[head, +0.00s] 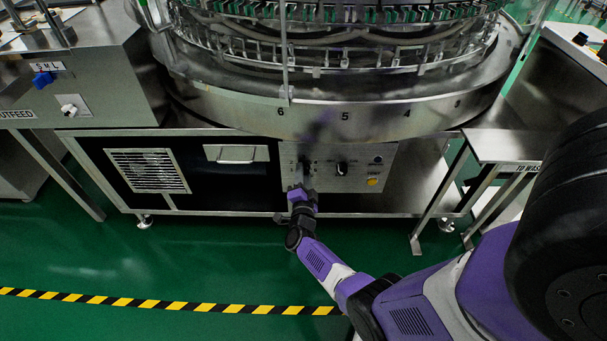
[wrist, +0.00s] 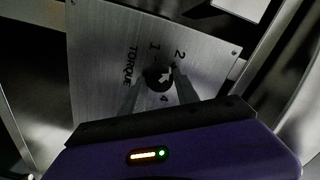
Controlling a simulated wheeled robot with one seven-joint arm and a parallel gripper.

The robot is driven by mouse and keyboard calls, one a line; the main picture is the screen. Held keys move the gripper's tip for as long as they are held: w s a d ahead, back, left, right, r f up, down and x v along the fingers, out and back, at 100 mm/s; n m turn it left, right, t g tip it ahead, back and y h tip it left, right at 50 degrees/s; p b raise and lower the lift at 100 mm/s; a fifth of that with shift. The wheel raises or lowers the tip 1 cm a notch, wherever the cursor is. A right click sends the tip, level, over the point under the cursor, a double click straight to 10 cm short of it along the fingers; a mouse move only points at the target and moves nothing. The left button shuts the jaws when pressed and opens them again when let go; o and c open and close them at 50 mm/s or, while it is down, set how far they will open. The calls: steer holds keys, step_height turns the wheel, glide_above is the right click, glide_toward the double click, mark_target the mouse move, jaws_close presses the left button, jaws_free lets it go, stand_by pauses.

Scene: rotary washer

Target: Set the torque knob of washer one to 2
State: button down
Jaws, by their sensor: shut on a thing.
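The torque knob (wrist: 157,77) is a small dark round knob with a white pointer, on a brushed metal plate marked TORQUE. In the wrist view the numbers 1, 2 and 4 show around it. The white pointer shows on the knob's right side; its exact number is hard to tell. My gripper (wrist: 158,84) is shut on the torque knob, one finger on each side. The fingers cover part of the dial. In the head view my gripper (head: 298,190) is at the front panel (head: 325,183) of the washer and the arm partly hides the knob's area.
A second black knob (head: 342,168) and a yellow button (head: 373,182) are right of my gripper on the panel. The round washer body (head: 240,105) overhangs above. A metal side table (head: 505,145) stands at right. Green floor in front is open, with a striped line (head: 180,304).

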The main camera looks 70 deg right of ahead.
stand_by(0.4)
steer(key=c, duration=0.9)
jaws_free()
steer(key=shift+a, duration=0.1)
steer(key=p+v, duration=0.3)
steer(key=v, duration=0.4)
steer(key=shift+s+a, duration=0.1)
steer(key=shift+a, duration=0.2)
